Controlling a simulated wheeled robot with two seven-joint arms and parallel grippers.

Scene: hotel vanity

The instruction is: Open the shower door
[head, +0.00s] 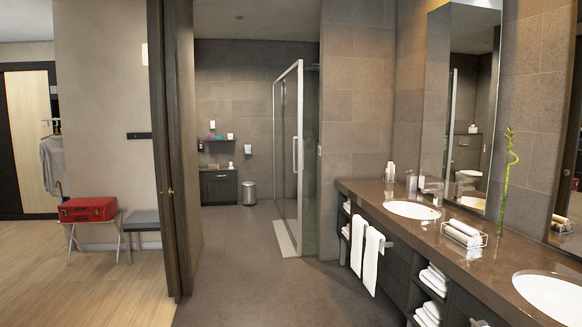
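The shower door (287,150) is a tall glass panel in a bright metal frame, in the middle of the head view beyond the vanity. It is seen at a steep angle. Its upright metal handle (295,155) is on the near side of the frame. A narrow fixed-looking glass strip (311,160) stands to its right, against the tiled wall. A pale sill (285,239) runs along the floor at the door's foot. I cannot tell for sure whether the door is fully shut. Neither of my grippers is in view.
A long vanity counter (455,243) with basins and hanging towels (371,262) lines the right side. A dark doorway edge (178,150) stands at the left. The grey floor (255,280) between them is clear. A bin (249,191) and low cabinet (218,187) stand at the back.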

